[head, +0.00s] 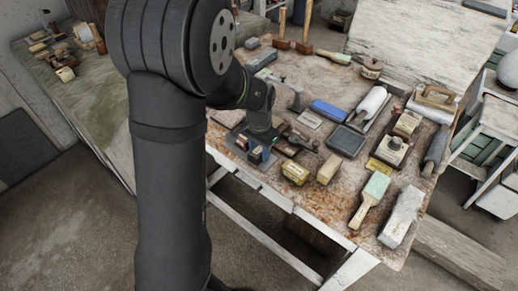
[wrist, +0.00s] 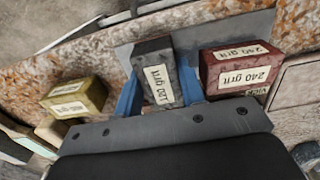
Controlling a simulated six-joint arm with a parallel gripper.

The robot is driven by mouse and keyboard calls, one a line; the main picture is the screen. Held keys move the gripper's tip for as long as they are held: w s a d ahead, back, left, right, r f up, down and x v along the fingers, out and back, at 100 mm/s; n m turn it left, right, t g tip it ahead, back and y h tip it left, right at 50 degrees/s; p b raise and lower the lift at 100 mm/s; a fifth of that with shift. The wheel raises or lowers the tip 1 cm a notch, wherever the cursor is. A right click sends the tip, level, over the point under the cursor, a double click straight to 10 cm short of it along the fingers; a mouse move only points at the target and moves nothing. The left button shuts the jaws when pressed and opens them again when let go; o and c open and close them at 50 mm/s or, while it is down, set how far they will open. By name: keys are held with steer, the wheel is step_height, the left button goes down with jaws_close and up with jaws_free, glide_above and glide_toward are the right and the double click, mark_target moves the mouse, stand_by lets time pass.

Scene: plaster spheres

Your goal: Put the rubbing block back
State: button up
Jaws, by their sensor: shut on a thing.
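My gripper (wrist: 160,88) is shut on a dark grey block labelled "120 grit" (wrist: 154,62), with one blue finger on each side of it. A dark red block labelled "240 grit" (wrist: 240,68) is just right of the right finger, with a narrow gap. A flat grey sheet (wrist: 205,30) shows behind and around both blocks. In the head view my gripper (head: 257,152) is low over the near left edge of the worktable, and the held block is mostly hidden there. I cannot tell whether the held block touches the sheet.
A yellow block (head: 295,172) and a tan block (head: 328,168) stand right of my gripper. The table front between tan block and brush is fairly clear.

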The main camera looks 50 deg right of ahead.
mark_target(259, 149)
steer(key=shift+f, duration=0.1)
steer(key=o, duration=0.8)
steer(key=shift+c, duration=0.2)
step_height(259, 149, up, 12)
step_height(259, 149, down, 12)
steer(key=shift+f, duration=0.1)
steer(key=shift+r, duration=2.05)
